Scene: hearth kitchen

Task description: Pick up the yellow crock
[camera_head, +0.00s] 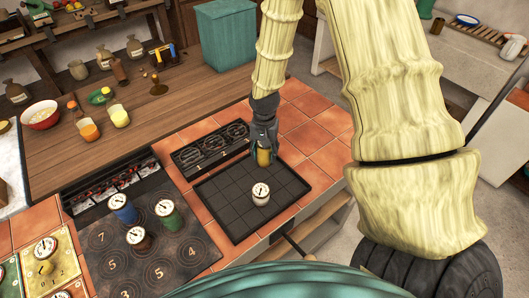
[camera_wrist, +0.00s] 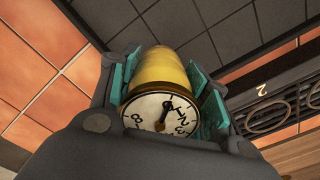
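The yellow crock (camera_head: 263,158) is at the far edge of the dark gridded tray (camera_head: 227,223). In the wrist view the crock (camera_wrist: 164,72) shows its yellow side and a white numbered dial on the end facing the camera. My gripper (camera_head: 263,143) comes down on it from above. Its teal finger pads (camera_wrist: 165,95) lie on both sides of the crock, close against it, and it looks shut on the crock. Whether the crock rests on the tray or hangs slightly above it I cannot tell.
A white crock with a dial (camera_head: 260,194) stands on the tray near the yellow one. A black rack with rings (camera_head: 211,146) lies beside the tray. Orange tiles (camera_head: 309,134) are clear.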

